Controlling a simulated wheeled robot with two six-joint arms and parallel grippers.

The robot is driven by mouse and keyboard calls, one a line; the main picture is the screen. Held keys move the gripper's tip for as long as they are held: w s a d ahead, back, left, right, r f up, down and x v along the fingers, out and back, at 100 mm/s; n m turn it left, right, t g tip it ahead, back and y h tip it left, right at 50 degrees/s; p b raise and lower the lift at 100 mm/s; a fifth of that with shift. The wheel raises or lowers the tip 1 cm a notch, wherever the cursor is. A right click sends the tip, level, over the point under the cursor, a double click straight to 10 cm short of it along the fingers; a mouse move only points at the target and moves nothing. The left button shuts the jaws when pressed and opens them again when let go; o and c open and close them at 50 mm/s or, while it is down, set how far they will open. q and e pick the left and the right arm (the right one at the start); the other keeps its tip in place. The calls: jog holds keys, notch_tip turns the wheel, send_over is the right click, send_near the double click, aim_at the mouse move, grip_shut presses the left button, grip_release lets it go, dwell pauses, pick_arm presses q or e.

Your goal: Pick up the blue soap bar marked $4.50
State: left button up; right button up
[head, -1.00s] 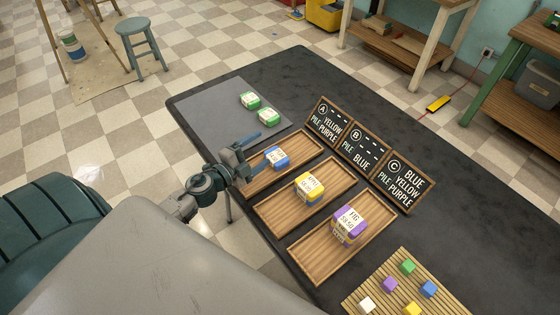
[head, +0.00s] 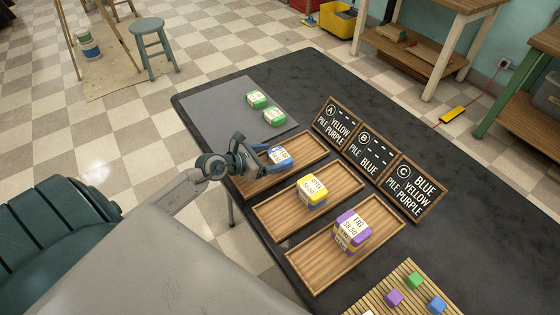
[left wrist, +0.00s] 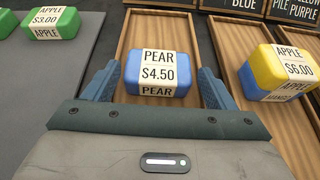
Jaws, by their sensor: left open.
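The blue soap bar (head: 279,156) lies in the leftmost wooden tray (head: 310,151). In the left wrist view the blue soap bar (left wrist: 152,72) has a white label reading PEAR $4.50. My left gripper (head: 268,157) is open at the bar. The bar's near face is partly hidden in the head view. My right gripper is not in view.
A yellow-and-blue bar (head: 312,191) and a purple-topped stack (head: 352,231) sit in the neighbouring trays. Two green bars (head: 257,99) lie on a grey mat (head: 213,110). Letter signs A, B and C (head: 374,152) stand behind the trays. Small coloured cubes (head: 414,280) lie on a slatted mat.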

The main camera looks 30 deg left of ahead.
aim_at(281, 155)
pick_arm(q)
jog(key=shift+w+d+f+b, duration=0.2)
jog(key=shift+w+f+b, duration=0.15)
jog(key=shift+w, duration=0.15)
jog(key=b+x, duration=0.1)
jog(key=x, duration=0.1)
jog(key=shift+w+d+f+b, duration=0.1)
jog(key=shift+w+b, duration=0.15)
jog(key=shift+b, duration=0.1)
jog(key=shift+w+d+f, duration=0.25)
jog(key=shift+w, duration=0.5)
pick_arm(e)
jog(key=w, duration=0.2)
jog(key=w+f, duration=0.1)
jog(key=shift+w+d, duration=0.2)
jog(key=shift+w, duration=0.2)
pick_arm(q)
jog(key=c, duration=0.7)
